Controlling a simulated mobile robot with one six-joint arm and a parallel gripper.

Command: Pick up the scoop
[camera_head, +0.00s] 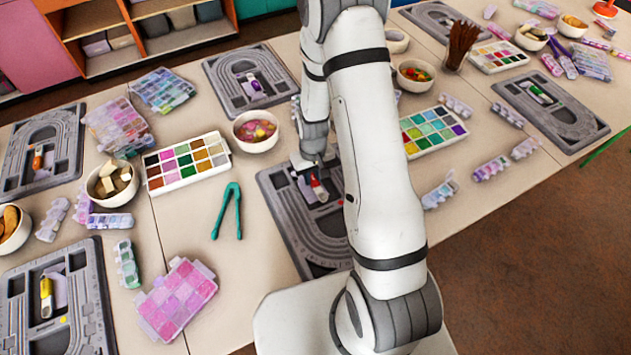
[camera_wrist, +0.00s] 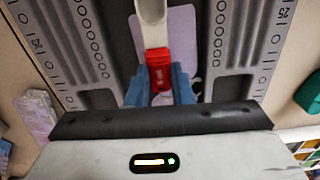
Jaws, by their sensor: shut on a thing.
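The scoop (camera_wrist: 158,68) has a red handle and a white end, and lies in line with the picture's upright in the wrist view. My gripper (camera_wrist: 160,88) has its blue fingers shut on the red handle, one on each side. A pale lilac card or recess lies beneath the scoop on the grey bead board (camera_wrist: 85,45). In the head view the red of the scoop (camera_head: 318,188) shows just below my gripper (camera_head: 314,172), over the middle board (camera_head: 290,225). My arm hides that board's right part. I cannot tell whether the scoop is clear of the board.
Other grey boards hold scoops with orange (camera_head: 37,158), yellow (camera_head: 46,298), purple (camera_head: 256,84) and green (camera_head: 541,95) handles. A paint-like tray (camera_head: 187,163), a bowl (camera_head: 256,146) and teal tweezers (camera_head: 228,211) lie left of the middle board. Another colour tray (camera_head: 434,131) is right of my arm.

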